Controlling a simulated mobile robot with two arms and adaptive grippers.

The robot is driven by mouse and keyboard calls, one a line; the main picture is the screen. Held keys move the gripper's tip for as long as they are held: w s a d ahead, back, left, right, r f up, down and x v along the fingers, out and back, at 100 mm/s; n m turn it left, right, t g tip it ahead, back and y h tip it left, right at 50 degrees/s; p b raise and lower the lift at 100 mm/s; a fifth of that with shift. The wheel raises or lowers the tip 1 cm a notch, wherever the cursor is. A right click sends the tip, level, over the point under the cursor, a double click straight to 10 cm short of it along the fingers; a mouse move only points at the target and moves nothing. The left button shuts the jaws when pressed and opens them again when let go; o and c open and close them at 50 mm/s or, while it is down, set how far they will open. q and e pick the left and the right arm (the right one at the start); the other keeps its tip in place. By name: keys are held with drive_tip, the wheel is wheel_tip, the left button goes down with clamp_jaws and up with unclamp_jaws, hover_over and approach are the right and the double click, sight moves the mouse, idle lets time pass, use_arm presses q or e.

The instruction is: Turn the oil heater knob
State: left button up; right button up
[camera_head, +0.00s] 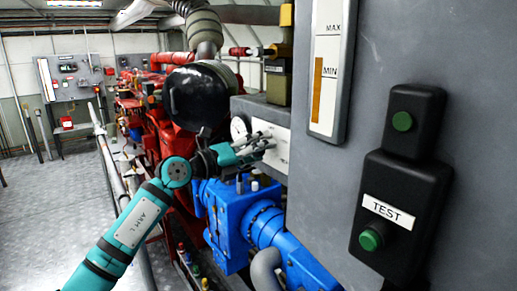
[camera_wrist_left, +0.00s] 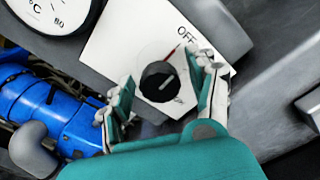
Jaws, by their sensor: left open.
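The oil heater knob (camera_wrist_left: 158,82) is a round black dial on a white panel (camera_wrist_left: 118,40), with a red mark and the letters "OFF" partly readable beside it. My left gripper (camera_wrist_left: 160,88) is open in the left wrist view, with one teal finger on each side of the knob. I cannot tell whether the fingers touch it. In the head view the left gripper (camera_head: 262,146) reaches the white panel (camera_head: 271,147), and the knob is hidden behind its fingers. My right gripper is in neither view.
A round temperature gauge (camera_wrist_left: 52,12) sits beside the panel. Blue pump parts (camera_head: 232,218) lie below it, and a black drum (camera_head: 197,97) stands behind. A grey cabinet (camera_head: 480,150) with a TEST button box (camera_head: 400,208) fills the right. A handrail (camera_head: 112,175) runs along the left.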

use_arm(q)
drive_tip(key=shift+c, duration=0.3)
drive_tip(key=c, duration=1.1)
drive_tip(key=shift+c, duration=0.2)
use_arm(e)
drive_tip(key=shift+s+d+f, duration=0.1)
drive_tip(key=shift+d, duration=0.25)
use_arm(q)
drive_tip(key=m+b, duration=0.3)
drive_tip(key=shift+f, duration=0.2)
drive_tip(key=m+b, duration=0.2)
drive_tip(key=shift+m, duration=0.4)
drive_tip(key=m+b, duration=0.3)
drive_tip(key=m, duration=0.1)
drive_tip(key=shift+m+b, duration=0.65)
drive_tip(key=shift+m, duration=0.25)
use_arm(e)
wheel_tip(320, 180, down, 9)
use_arm(q)
drive_tip(key=shift+r, duration=0.1)
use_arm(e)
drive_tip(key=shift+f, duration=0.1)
